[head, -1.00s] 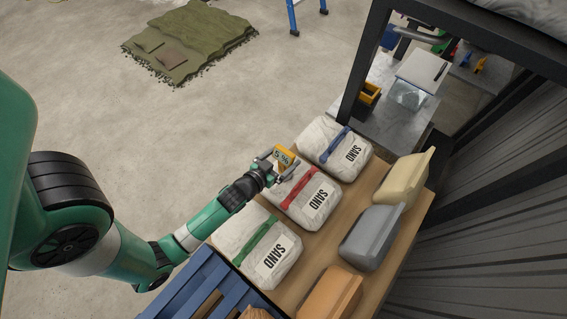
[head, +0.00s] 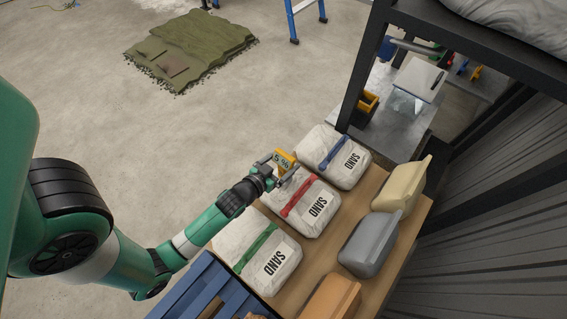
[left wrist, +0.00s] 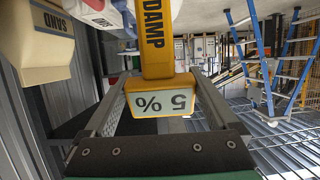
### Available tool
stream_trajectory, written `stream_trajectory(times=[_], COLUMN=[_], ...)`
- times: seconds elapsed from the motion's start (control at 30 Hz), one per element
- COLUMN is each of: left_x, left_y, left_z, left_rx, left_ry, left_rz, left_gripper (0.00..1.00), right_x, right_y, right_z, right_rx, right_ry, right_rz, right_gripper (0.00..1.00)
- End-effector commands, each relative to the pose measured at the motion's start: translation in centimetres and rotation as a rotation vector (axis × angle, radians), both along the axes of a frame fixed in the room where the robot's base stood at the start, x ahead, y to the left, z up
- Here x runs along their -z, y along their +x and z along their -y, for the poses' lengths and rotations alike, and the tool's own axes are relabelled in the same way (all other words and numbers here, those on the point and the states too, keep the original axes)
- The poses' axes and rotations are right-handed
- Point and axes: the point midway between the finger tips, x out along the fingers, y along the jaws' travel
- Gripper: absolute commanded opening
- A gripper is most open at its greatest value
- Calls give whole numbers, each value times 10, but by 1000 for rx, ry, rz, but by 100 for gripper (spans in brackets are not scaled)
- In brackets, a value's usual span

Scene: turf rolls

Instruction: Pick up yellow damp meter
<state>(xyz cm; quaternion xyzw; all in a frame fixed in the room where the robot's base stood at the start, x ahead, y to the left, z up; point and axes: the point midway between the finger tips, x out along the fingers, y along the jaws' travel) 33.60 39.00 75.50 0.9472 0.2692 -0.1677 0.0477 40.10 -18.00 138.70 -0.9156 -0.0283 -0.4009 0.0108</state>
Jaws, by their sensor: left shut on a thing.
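The yellow damp meter (head: 287,159) shows in the head view at the tip of my left gripper (head: 277,166). My left gripper is shut on it and holds it over the gap between the red-strapped sand bag (head: 316,213) and the blue-strapped sand bag (head: 350,172). In the left wrist view the damp meter (left wrist: 157,45) fills the space between the two fingers. It shows the word DAMP and a display reading 5 %, seen upside down. My right gripper is in neither view.
A green-strapped sand bag (head: 279,262) lies nearest on the wooden tabletop (head: 323,257). A blue crate (head: 203,292) is at the front. Open floor lies to the left.

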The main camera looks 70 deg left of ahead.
Motion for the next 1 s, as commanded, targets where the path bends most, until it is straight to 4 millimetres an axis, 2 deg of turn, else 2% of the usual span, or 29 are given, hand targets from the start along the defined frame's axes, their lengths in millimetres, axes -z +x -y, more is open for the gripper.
stream_trajectory(times=[0.03,0.23,0.27,0.33,0.47,0.7,1.0], left_x=[-17,-75,-71,-77,-90,-98,-102], left_y=[-6,-44,-54,-72,-93,-106,-109], left_z=[5,36,46,62,78,88,88], left_rx=[2,6,10,17,14,8,-3], left_ry=[1,1,2,4,4,1,1], left_rz=[2,0,-6,-5,1,-5,3], left_gripper=[15,15,14,14,14,15,15], right_x=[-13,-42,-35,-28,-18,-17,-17], right_y=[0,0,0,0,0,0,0], right_z=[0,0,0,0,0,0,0], right_rx=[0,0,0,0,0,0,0], right_ry=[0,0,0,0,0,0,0], right_rz=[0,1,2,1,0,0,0], right_gripper=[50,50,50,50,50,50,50])
